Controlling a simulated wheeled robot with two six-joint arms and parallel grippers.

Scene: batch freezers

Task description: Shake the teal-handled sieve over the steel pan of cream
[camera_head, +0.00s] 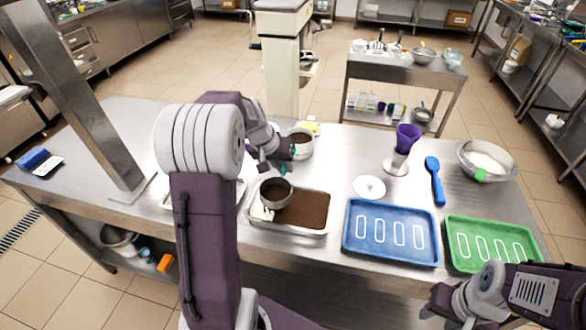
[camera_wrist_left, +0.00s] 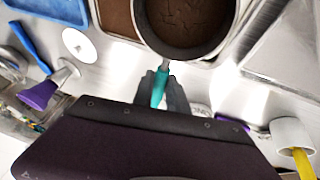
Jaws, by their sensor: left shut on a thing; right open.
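The sieve (camera_head: 276,191) holds brown powder and is above the left part of the steel pan (camera_head: 287,229). The pan's surface is mostly brown, with a pale cream patch (camera_head: 261,212) at its left end. My left gripper (camera_head: 284,160) is shut on the sieve's teal handle, behind the pan. The left wrist view shows the dark fingers around the teal handle (camera_wrist_left: 160,90) and the sieve bowl (camera_wrist_left: 190,30) with brown powder over the pan. My right gripper (camera_head: 445,303) is open and empty at the lower right, in front of the green tray. My left arm hides part of the table.
A white tub (camera_head: 300,145) of brown powder stands behind the pan. To the right are a white disc (camera_head: 369,187), a purple piping bag (camera_head: 408,138) in a holder, a blue spatula (camera_head: 435,181), a steel bowl (camera_head: 466,164), a blue tray (camera_head: 391,262) and a green tray (camera_head: 460,268).

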